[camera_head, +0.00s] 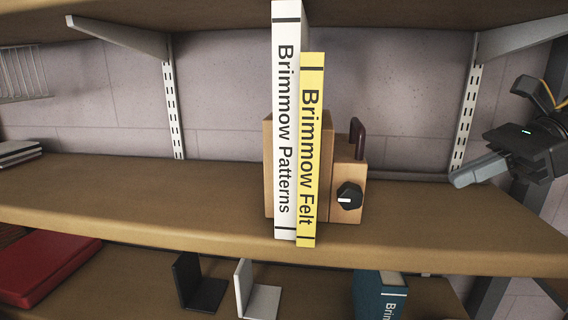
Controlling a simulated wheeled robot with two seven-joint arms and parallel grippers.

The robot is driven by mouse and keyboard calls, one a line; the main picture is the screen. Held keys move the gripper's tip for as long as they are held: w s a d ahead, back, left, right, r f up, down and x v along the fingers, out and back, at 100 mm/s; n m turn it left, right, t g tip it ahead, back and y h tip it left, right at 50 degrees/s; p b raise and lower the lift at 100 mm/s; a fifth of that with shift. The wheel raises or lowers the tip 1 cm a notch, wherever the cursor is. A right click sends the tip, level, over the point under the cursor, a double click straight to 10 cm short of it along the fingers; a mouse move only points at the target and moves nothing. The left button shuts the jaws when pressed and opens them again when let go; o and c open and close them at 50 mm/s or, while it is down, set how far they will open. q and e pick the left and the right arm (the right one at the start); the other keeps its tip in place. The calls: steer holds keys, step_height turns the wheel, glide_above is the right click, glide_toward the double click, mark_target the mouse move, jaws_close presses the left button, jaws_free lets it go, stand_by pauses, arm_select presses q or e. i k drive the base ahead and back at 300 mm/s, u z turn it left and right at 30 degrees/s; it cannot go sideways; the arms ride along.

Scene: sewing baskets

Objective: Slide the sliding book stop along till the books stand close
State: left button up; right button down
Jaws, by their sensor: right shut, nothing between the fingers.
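The white book "Brimmow Patterns" (286,120) and the shorter yellow book "Brimmow Felt" (311,150) stand upright side by side on the middle shelf. They show no clear gap between them. The sliding book stop (340,178) is a light wooden block right of the yellow book, with a black knob (349,196) in front and a dark upright piece (357,138) behind. Another wooden part (268,175) shows left of the white book. My right gripper (462,180) is shut and empty at the right, apart from the stop. My left gripper is out of view.
Metal brackets (170,100) rise behind. Below are a red book (48,268), black (198,285) and white (257,290) bookends and a teal book (380,295).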

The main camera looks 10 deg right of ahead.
mark_target(342, 160)
steer(key=k, duration=1.5)
